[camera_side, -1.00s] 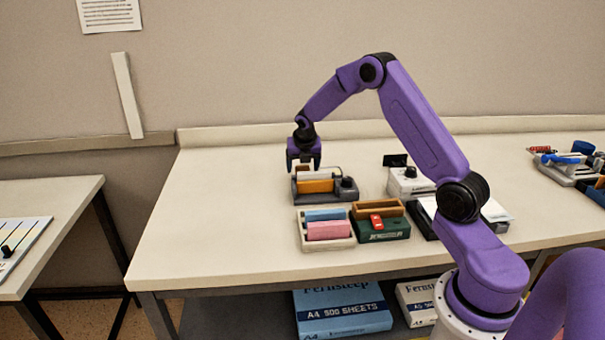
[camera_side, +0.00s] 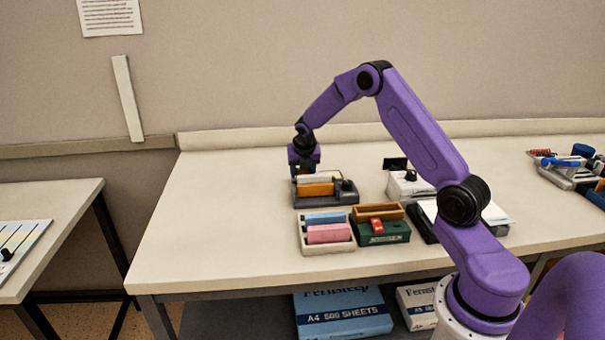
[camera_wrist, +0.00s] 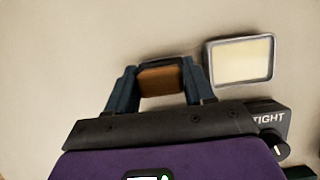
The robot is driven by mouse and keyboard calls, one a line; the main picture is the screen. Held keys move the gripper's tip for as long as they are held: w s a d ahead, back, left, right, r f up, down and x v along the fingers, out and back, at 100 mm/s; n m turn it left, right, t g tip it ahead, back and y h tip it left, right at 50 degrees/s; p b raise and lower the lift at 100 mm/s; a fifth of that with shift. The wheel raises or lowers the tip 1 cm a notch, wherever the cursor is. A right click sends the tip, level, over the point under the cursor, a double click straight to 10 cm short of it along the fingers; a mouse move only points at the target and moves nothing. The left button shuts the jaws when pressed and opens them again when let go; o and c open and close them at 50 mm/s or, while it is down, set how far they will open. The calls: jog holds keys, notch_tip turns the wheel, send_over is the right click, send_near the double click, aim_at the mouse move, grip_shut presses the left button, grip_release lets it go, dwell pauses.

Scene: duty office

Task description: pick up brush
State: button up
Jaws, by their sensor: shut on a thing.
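In the wrist view, the fingers of my gripper (camera_wrist: 158,88) are shut on the sides of a small brown block with a dark edge, which looks like the brush (camera_wrist: 160,79). Its underside is hidden. In the side view, my gripper (camera_side: 304,165) is low over the table, at the back left of a grey tray (camera_side: 326,201). The brush is mostly hidden there behind the fingers and the tray. I cannot tell whether it touches the table.
The grey tray holds an orange block (camera_side: 315,190) and has a dark knob. In front stand a cream tray (camera_side: 328,248) with blue and pink blocks and a green box (camera_side: 385,234). A white device (camera_side: 405,187) stands to the right. The table's left side is clear.

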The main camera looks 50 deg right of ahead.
jog(key=shift+r, duration=0.7)
jog(key=s+a+r, duration=0.5)
jog(key=s+r, duration=0.6)
jog(key=s, duration=0.2)
jog(key=shift+r, duration=0.15)
jog(key=shift+o, duration=0.4)
jog(key=shift+a, duration=0.1)
dwell(0.5)
jog(key=w+d+f, duration=0.4)
jog(key=w+d, duration=0.3)
jog(key=d, duration=0.5)
jog(key=shift+s+f, duration=0.15)
jog(key=shift+f, duration=3)
jog(key=shift+f, duration=0.55)
